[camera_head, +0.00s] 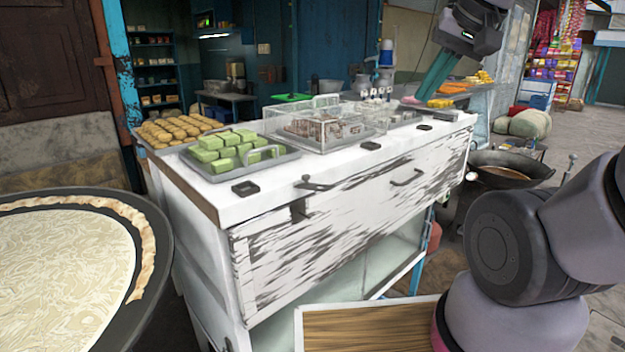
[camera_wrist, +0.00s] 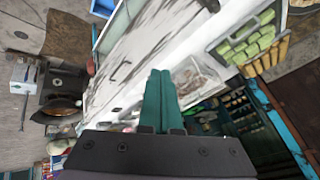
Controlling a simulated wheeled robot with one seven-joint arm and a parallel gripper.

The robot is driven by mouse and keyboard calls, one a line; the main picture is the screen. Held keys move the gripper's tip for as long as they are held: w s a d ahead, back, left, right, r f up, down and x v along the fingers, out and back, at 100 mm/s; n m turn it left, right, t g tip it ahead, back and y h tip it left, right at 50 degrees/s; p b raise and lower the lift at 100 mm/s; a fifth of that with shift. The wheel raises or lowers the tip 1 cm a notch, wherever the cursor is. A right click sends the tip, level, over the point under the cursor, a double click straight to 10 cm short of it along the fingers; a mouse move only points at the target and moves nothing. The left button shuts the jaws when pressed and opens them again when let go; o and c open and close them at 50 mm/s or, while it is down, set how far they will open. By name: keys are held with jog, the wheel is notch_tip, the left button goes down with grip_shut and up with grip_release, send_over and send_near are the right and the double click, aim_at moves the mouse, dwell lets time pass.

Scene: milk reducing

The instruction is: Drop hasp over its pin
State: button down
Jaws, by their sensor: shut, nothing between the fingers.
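I cannot clearly make out the hasp and its pin. A small dark metal fitting (camera_head: 315,185) sits at the front top edge of the white counter; it may be the hasp, but it is too small to tell. A curved dark handle (camera_head: 407,179) is on the counter's worn front, to its right. My gripper (camera_head: 428,97) is at the upper right in the head view, above the counter's far right end, pointing down. Its green fingers also show in the wrist view (camera_wrist: 159,73), pressed together and empty, apart from the counter.
The white counter (camera_head: 225,203) carries a tray of green blocks (camera_head: 225,152), a clear case (camera_head: 325,122) and small black pieces (camera_head: 245,188). A large round pan (camera_head: 75,265) stands at left, a wok (camera_head: 505,170) at right. The air above the counter's front edge is free.

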jog(key=w+a+n+g, duration=0.5)
jog(key=w+a+n, duration=0.1)
jog(key=a, duration=0.4)
jog(key=n+g+h, duration=0.4)
jog(key=n, duration=0.1)
send_over(313, 187)
jog(key=w+a, duration=0.3)
notch_tip(313, 187, down, 5)
jog(key=shift+d+r, duration=0.1)
jog(key=shift+d, duration=0.05)
jog(key=x, duration=1.4)
jog(key=shift+w, duration=0.1)
jog(key=shift+d+t, duration=0.1)
jog(key=shift+t, duration=0.2)
